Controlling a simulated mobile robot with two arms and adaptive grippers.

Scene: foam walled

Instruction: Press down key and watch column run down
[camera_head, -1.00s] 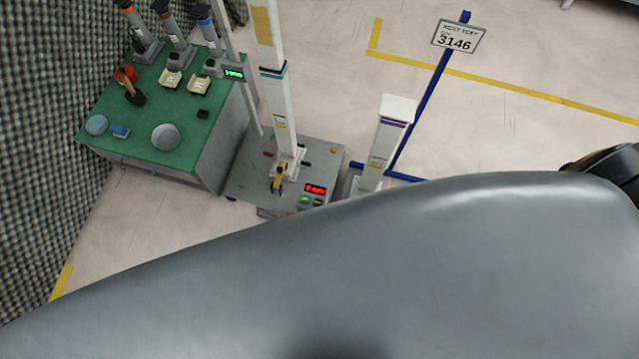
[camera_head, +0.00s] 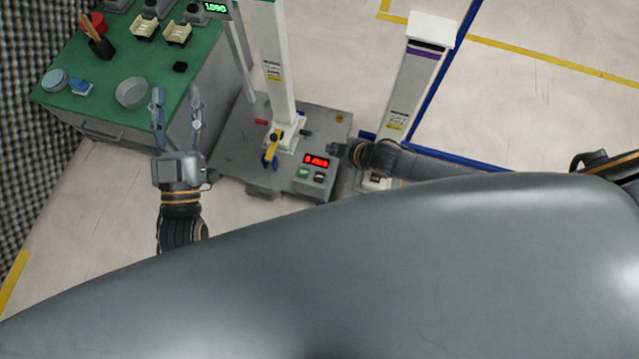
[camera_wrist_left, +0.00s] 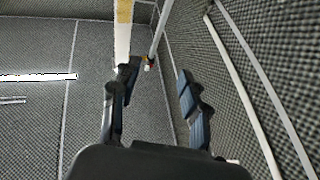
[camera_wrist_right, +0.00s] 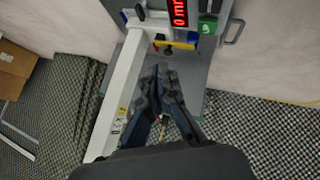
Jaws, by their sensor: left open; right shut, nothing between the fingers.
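The tester's white column (camera_head: 279,70) stands on a grey base plate (camera_head: 235,150), with a yellow and blue clamp (camera_head: 271,148) at its foot. On the plate's front right is a control box with a red-lit display (camera_head: 316,160), a green key (camera_head: 303,173) and a black key (camera_head: 320,177); their markings are too small to read. My right gripper (camera_head: 334,149) is shut and empty, just right of the display. The right wrist view shows its fingers (camera_wrist_right: 160,72), the display (camera_wrist_right: 181,12) and the green key (camera_wrist_right: 208,23).
A second white column (camera_head: 412,85) with a purple band stands right of the base plate. The floor beyond it is clear. Foam covers the left wall.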

